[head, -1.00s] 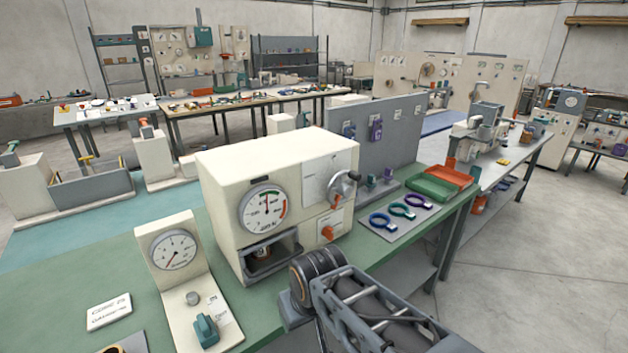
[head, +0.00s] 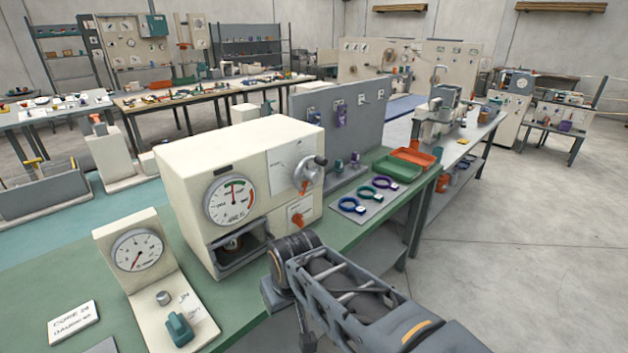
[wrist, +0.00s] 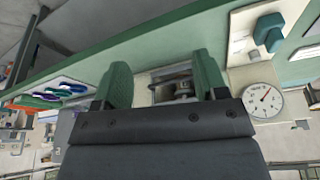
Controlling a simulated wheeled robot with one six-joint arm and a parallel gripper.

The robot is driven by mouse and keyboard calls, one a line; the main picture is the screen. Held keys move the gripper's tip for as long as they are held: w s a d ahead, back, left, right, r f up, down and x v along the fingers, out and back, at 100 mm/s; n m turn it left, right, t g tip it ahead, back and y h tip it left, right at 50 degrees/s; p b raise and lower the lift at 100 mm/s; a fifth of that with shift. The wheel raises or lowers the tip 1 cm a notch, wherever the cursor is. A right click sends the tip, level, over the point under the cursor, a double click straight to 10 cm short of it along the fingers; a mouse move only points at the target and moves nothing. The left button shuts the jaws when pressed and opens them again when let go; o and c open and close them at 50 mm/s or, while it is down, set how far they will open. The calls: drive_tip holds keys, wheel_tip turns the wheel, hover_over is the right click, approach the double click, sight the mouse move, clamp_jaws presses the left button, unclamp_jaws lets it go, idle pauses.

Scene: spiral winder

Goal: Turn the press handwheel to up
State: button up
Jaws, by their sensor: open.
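The press (head: 235,155) is a cream box on the green bench, with a round dial on its front. Its handwheel (head: 310,172) is a grey disc with a dark knob and an orange marker, at the upper right of the front. It is not clearly seen in the wrist view. My gripper (wrist: 162,78) shows in the wrist view as two green fingers set apart, with nothing held between them. Behind the gap lies the open lower bay of the press (wrist: 175,88). In the head view my arm is in front of the press, and the fingers cannot be made out.
A gauge stand (head: 137,250) with a teal knob is left of the press. Coloured rings lie on a grey plate (head: 362,208) to the right. A green tray (head: 397,168) and an orange tray (head: 420,157) are beyond. The floor at right is clear.

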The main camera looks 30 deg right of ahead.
drive_tip(key=d+f+m+g+b, duration=0.1)
drive_tip(key=d+f+m+b, duration=0.25)
drive_tip(key=d+f, duration=0.2)
drive_tip(key=m+t+y+b, duration=0.4)
drive_tip(key=m+t, duration=1.1)
drive_tip(key=m, duration=1.7)
approach(316, 180)
drive_tip(key=shift+h, duration=0.3)
drive_tip(key=w, duration=0.3)
drive_tip(key=w+a, duration=0.1)
drive_tip(key=w, duration=0.2)
drive_tip(key=w+a, duration=0.1)
drive_tip(key=w, duration=0.2)
drive_tip(key=shift+w+r, duration=0.1)
drive_tip(key=shift+w, duration=0.1)
drive_tip(key=c, duration=0.9)
